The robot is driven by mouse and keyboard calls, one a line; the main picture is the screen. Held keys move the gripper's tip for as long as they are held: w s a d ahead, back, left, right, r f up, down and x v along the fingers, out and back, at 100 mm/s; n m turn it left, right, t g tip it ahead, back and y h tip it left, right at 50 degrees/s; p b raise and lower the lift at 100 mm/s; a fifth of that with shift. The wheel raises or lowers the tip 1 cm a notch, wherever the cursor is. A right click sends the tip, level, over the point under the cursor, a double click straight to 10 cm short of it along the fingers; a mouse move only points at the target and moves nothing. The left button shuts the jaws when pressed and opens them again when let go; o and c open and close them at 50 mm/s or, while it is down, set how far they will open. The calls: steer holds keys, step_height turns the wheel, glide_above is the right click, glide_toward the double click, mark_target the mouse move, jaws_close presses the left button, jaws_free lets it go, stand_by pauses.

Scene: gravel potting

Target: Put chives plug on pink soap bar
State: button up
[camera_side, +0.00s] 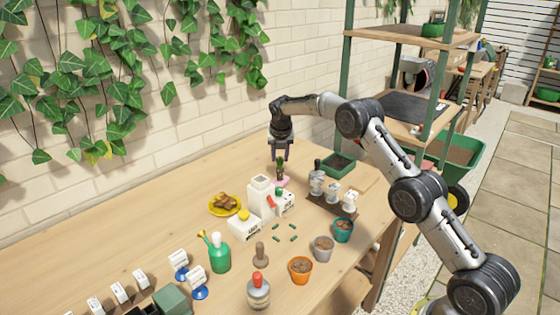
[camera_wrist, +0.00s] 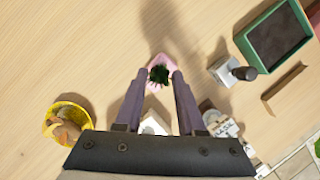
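The chives plug (camera_side: 280,169), a small dark green tuft, stands on the pink soap bar (camera_side: 282,184) behind the white containers. In the wrist view the green tuft (camera_wrist: 159,74) lies over the pink bar (camera_wrist: 161,61), whose edges show around it. My gripper (camera_side: 279,158) points down just above the plug. In the wrist view my gripper's fingers (camera_wrist: 160,76) are apart, one on each side of the tuft, with gaps between. Nothing appears held. The plug's base is hard to make out.
White containers (camera_side: 260,194) stand close in front of the soap. A yellow plate (camera_side: 211,209) with brown pieces is to the left. A green tray (camera_side: 351,166) and a board with small labelled pots (camera_side: 345,209) are to the right. Bare table lies behind the soap.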

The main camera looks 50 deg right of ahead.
steer(key=v, duration=1)
steer(key=s+a+r+m+t+y, duration=0.1)
steer(key=s+a+r+m, duration=0.55)
steer(key=s, duration=0.35)
steer(key=s+a+r+m, duration=0.5)
steer(key=s+r+m, duration=0.15)
steer(key=s, duration=0.35)
steer(key=s+a+f+m, duration=0.2)
steer(key=s+m, duration=0.2)
steer(key=s, duration=0.4)
steer(key=s+a+f+m+t+y, duration=0.1)
steer(key=s+a+f+m, duration=0.1)
steer(key=s+m, duration=0.3)
steer(key=s+a+f+m+y, duration=0.1)
steer(key=s+m, duration=0.4)
steer(key=s, duration=0.7)
steer(key=shift+s+a+f, duration=0.4)
steer(key=shift+a+f, duration=0.15)
steer(key=shift+a, duration=0.55)
